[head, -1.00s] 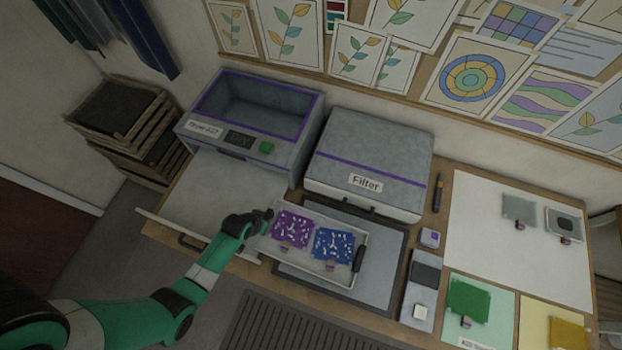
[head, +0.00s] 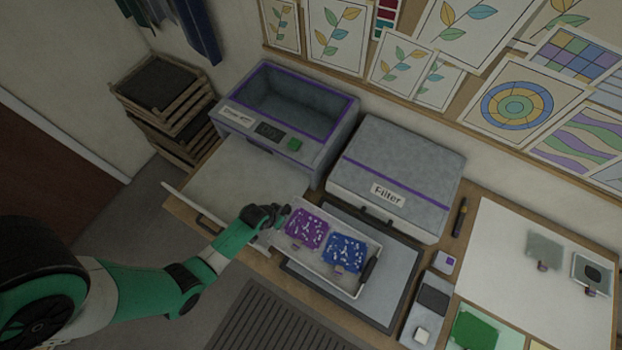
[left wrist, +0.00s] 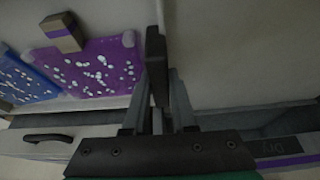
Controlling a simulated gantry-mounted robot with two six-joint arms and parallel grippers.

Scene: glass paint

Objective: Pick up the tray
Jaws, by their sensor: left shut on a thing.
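The white tray (head: 322,274) lies over the dark-edged grey mat in front of the Filter box. It holds a purple speckled glass piece (head: 307,228) and a blue speckled one (head: 346,253), each with a small block. A dark handle (head: 369,269) is on its right end. My left gripper (head: 280,216) is at the tray's left end, shut on its handle. In the left wrist view a dark upright bar (left wrist: 157,60) is between the fingers, beside the purple piece (left wrist: 95,65). Any gap under the tray cannot be told. My right gripper is not in view.
An open drawer (head: 225,190) extends left of the tray below the purple-trimmed machine (head: 285,110). The Filter box (head: 395,175) stands behind the mat (head: 393,293). A marker (head: 460,216) and a white sheet (head: 515,255) with glass pieces are to the right.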

